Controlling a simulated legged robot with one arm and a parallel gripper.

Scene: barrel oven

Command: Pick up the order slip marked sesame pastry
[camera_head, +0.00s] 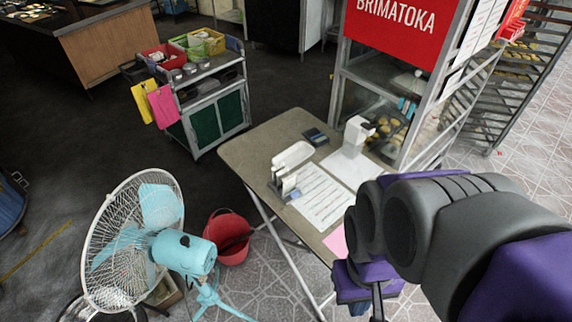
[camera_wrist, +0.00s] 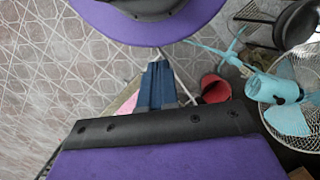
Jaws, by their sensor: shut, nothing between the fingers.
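A pink slip (camera_head: 336,241) lies at the near edge of the grey table (camera_head: 258,137), partly hidden behind my arm. It also shows as a pink patch in the wrist view (camera_wrist: 128,104). A white printed sheet (camera_head: 321,196) lies farther back on the table. No writing on these papers is readable, so I cannot tell which is marked sesame pastry. My gripper (camera_wrist: 157,72) shows as narrow blue fingers in the wrist view, shut and empty, with the pink patch partly behind it. In the head view my arm's lower end is close to the pink slip.
A white stapler-like device (camera_head: 291,157) and a dark card reader (camera_head: 315,137) are on the table. A blue fan (camera_head: 185,253) and a red bucket (camera_head: 228,236) stand left. A glass case with a red sign (camera_head: 394,28) stands behind. A cart (camera_head: 208,108) holds bins.

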